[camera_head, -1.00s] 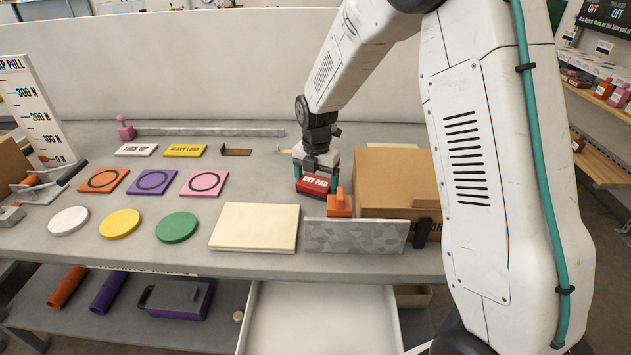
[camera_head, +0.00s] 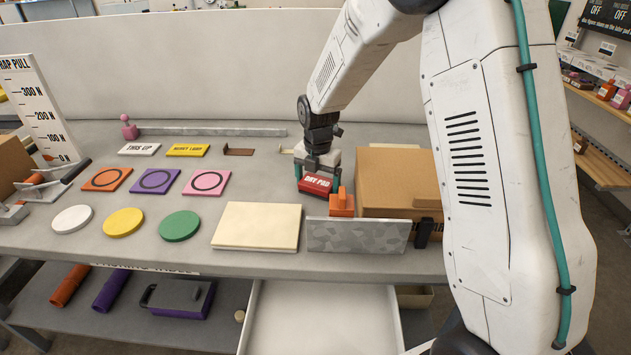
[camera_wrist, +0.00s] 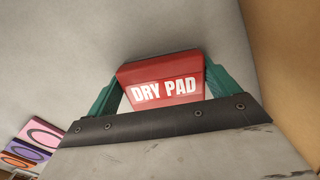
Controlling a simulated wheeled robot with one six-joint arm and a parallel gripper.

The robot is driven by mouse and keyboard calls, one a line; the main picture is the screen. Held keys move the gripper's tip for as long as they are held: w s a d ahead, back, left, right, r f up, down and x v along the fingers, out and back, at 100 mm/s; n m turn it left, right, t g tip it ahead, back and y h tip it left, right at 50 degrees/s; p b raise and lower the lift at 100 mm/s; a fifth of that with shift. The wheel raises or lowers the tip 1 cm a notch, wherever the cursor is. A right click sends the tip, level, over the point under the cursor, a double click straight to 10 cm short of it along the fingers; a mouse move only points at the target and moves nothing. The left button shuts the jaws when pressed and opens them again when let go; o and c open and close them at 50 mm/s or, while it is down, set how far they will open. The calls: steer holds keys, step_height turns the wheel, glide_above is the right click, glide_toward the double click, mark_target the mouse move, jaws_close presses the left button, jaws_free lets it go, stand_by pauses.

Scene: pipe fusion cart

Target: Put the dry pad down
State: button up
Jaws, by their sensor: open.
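The dry pad (camera_head: 315,185) is a red block with white "DRY PAD" lettering. It is on or just above the grey table, left of the cardboard box; the head view does not show clearly whether it touches the top. It also shows in the wrist view (camera_wrist: 163,85), between the two green fingers. My gripper (camera_head: 317,175) is right over it, with a finger at either side; in the wrist view the fingers (camera_wrist: 160,90) stand at the pad's ends. The jaws are open, and the pad's underside is hidden.
An orange block (camera_head: 341,203) stands just in front of the pad, and the cardboard box (camera_head: 397,180) is close on the right. A grey speckled plate (camera_head: 357,236) stands upright at the front. A cream slab (camera_head: 257,226) and coloured tiles lie left.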

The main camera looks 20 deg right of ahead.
mark_target(318, 180)
step_height(318, 180, up, 12)
steer(key=s+d+r+m, duration=0.1)
steer(key=s+r+m, duration=0.5)
steer(key=s, duration=0.2)
steer(key=s+d+r+m, duration=0.1)
steer(key=s+m, duration=0.9)
steer(key=s, duration=0.4)
steer(key=s+r+m+t, duration=0.1)
steer(key=s+m, duration=1)
steer(key=s, duration=0.3)
steer(key=shift+s+d+r, duration=0.25)
steer(key=shift+d+r, duration=0.15)
